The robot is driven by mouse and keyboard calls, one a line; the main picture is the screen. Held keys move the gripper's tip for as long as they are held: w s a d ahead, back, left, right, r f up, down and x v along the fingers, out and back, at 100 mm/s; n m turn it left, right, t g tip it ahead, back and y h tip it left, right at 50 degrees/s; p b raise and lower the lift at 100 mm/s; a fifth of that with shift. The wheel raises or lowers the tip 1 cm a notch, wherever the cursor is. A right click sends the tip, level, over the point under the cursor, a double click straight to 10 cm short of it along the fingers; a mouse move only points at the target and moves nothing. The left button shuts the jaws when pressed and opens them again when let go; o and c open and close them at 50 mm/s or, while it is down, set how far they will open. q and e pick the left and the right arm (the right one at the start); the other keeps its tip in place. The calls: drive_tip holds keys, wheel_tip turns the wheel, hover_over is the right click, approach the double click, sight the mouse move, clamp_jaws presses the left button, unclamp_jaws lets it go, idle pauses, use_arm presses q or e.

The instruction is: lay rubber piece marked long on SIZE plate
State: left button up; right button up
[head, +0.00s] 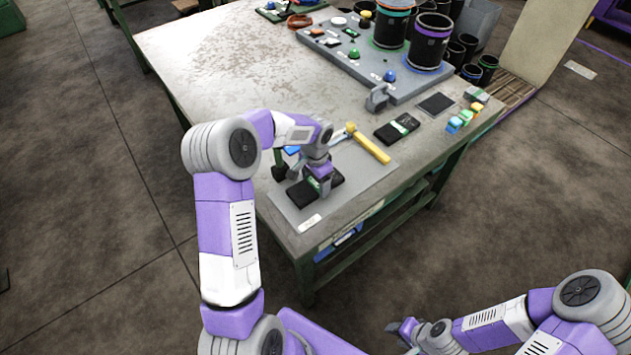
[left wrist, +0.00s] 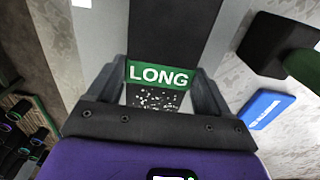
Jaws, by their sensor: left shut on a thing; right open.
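The black rubber piece with a green LONG label (left wrist: 160,75) is between my left gripper's fingers (left wrist: 165,90), which are shut on it. In the head view the piece (head: 331,187) is over a grey plate (head: 290,207) at the table's near corner. The plate has a white label (head: 310,223) too small to read, so I cannot tell if it is the SIZE plate. I cannot tell whether the piece touches the plate. My left gripper (head: 319,187) is above the piece and hides part of it. My right gripper (head: 403,330) is open and empty, off the table.
A yellow-handled tool (head: 370,147) lies at the plate's far side. Another black piece with a pale green label (head: 397,128) lies beyond it. A blue item (left wrist: 265,108) is beside my left gripper. A grey board (head: 350,62) holds black cylinders and coloured knobs. The table's left half is clear.

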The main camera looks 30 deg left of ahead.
sight(316, 184)
use_arm(q)
drive_tip(key=shift+f, duration=0.1)
drive_tip(key=o, duration=1.2)
drive_tip(key=shift+c, duration=0.2)
wheel_tip(316, 184, up, 12)
drive_tip(key=p, duration=0.2)
drive_tip(key=shift+r+p, duration=0.2)
drive_tip(key=shift+p, duration=0.2)
